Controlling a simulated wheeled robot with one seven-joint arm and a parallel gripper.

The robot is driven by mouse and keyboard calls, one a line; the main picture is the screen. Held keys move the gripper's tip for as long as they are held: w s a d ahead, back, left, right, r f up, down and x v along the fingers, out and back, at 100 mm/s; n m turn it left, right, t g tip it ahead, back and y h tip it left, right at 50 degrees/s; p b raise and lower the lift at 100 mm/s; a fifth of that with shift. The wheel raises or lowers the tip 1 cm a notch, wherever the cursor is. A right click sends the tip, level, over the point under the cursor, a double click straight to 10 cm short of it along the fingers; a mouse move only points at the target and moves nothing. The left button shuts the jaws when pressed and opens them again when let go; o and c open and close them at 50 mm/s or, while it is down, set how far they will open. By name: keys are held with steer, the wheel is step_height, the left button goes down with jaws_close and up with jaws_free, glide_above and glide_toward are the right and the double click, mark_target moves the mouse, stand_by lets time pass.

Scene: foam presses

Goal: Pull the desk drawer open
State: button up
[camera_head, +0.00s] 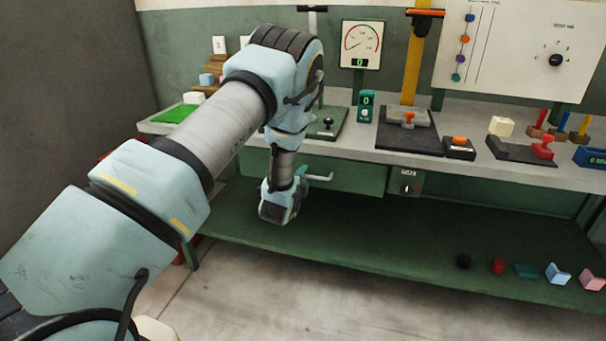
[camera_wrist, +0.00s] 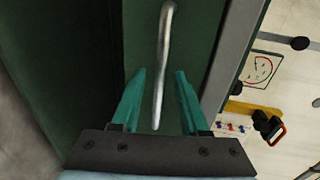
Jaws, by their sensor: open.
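The desk drawer (camera_head: 354,179) is a green front under the grey worktop, and it looks closed. Its pale metal bar handle (camera_head: 319,177) shows just right of my gripper (camera_head: 301,171), partly hidden by it and my arm. In the wrist view the handle (camera_wrist: 164,60) runs nearly upright in front of the dark green drawer face (camera_wrist: 200,35). My gripper (camera_wrist: 160,72) is open, its two teal fingers one on each side of the handle's lower end in the picture. Nothing is held. I cannot tell whether a finger touches the bar.
The worktop (camera_head: 365,152) above carries a joystick box (camera_head: 327,124), gauge (camera_head: 361,45) and other fixtures. A small switch box (camera_head: 405,184) hangs right of the drawer. The lower green shelf (camera_head: 380,235) holds several small objects at its right end; its middle is clear.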

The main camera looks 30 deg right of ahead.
steer(key=shift+w+d+f, duration=0.1)
steer(key=shift+w+d, duration=0.25)
jaws_close()
stand_by(1.3)
